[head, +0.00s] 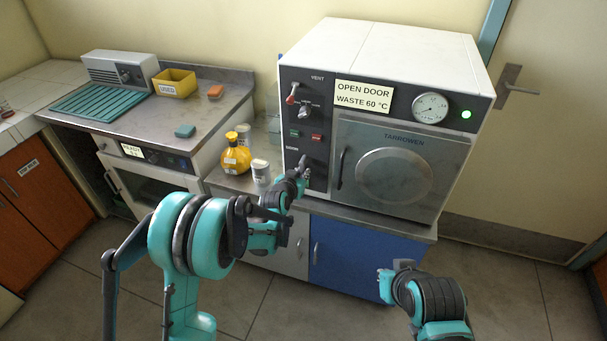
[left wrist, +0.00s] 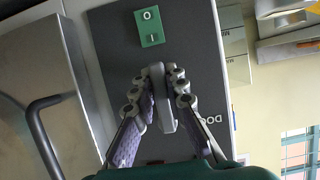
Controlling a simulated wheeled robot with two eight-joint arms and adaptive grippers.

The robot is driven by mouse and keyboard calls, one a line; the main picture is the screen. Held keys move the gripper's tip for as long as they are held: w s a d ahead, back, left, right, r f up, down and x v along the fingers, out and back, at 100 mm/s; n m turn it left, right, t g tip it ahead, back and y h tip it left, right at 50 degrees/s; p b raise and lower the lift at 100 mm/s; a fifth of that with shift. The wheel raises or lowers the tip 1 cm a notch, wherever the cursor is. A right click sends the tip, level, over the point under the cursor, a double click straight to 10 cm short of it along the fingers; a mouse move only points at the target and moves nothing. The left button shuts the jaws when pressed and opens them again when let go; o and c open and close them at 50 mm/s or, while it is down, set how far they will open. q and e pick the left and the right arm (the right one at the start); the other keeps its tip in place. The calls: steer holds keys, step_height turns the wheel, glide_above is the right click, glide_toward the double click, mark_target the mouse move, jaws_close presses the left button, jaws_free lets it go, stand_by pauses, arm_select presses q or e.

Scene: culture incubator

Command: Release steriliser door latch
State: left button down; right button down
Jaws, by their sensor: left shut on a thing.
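The steriliser (head: 380,50) stands on the counter with its steel door (head: 420,140) closed. Its dark control panel (head: 318,125) is left of the door. My left gripper (head: 303,168) is at the panel's lower part, beside the door handle (head: 341,168). In the left wrist view, my left gripper (left wrist: 162,100) is shut on a grey latch lever (left wrist: 158,78), with a finger on each side. A partly covered DOOR label is beside it. The latch's base is hidden by the fingers. My right gripper (head: 386,284) is low in front of the blue cabinet, its jaws unclear.
A yellow flask (head: 236,158) and a white jar (head: 261,172) stand on the counter left of the steriliser. A sign (head: 363,96) reads "OPEN DOOR WASTE 60 °C". A green lamp (head: 466,114) is lit. The floor in front is clear.

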arm_select(q)
steer(key=c, duration=1.5)
jaws_free()
steer(key=shift+c, duration=0.2)
steer(key=v, duration=1.2)
steer(key=shift+r, duration=0.1)
steer(key=s+a+r+n+g+y, duration=0.1)
steer(key=s+a, duration=0.3)
steer(key=s, duration=0.6)
steer(key=s+a+n+g+y, duration=0.1)
steer(key=s+a+g, duration=0.2)
steer(key=s, duration=0.7)
steer(key=s+a+r+n+g+y, duration=0.1)
steer(key=s+a+g+y, duration=0.1)
steer(key=s+a, duration=0.4)
steer(key=s, duration=0.4)
steer(key=shift+r+n, duration=0.3)
steer(key=shift+n, duration=0.1)
